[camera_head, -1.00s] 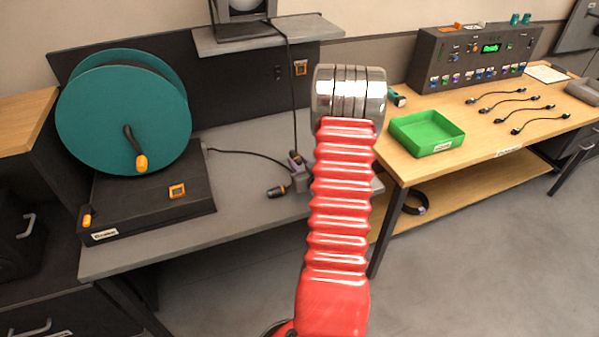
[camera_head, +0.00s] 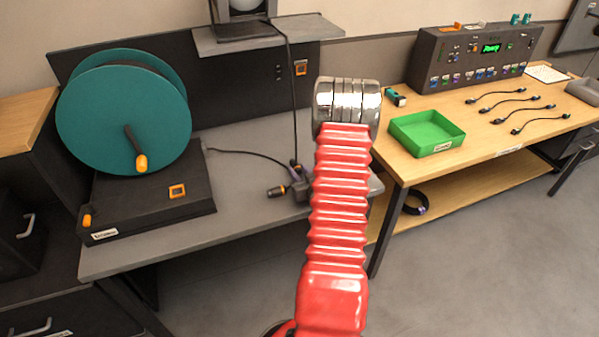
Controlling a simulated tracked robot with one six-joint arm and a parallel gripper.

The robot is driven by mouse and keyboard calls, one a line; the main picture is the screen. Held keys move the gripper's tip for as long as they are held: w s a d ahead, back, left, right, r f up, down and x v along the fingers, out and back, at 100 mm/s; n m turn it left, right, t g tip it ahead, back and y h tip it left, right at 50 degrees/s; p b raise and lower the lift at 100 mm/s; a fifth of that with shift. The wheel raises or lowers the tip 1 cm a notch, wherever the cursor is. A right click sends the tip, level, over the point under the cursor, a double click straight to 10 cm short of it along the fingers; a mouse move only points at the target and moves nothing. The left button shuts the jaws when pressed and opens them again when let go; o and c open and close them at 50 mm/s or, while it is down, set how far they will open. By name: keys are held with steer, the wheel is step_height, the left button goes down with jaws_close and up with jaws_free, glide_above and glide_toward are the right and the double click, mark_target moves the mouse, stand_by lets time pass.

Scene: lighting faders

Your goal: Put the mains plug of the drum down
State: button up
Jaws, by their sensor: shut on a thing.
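The teal cable drum (camera_head: 115,115) stands on a dark base at the left of the grey bench. Its black cable (camera_head: 250,155) runs right along the bench to a small dark plug (camera_head: 299,190) with a purple part, at the left edge of my red arm. The arm hides part of this plug and most of my gripper, so the fingers cannot be made out. My gripper is shut on the plug, low over the bench top; whether the plug touches the bench cannot be told.
A cable hangs from the small shelf (camera_head: 265,35) down behind the plug. A wooden table (camera_head: 400,165) at the right carries a green tray (camera_head: 428,146), short cables (camera_head: 520,108) and a fader console (camera_head: 475,55). The grey bench (camera_head: 235,215) is clear in front of the connector.

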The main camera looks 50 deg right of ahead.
steer(key=o, duration=1.2)
steer(key=shift+f, duration=0.1)
steer(key=shift+c, duration=0.2)
steer(key=v, duration=1.2)
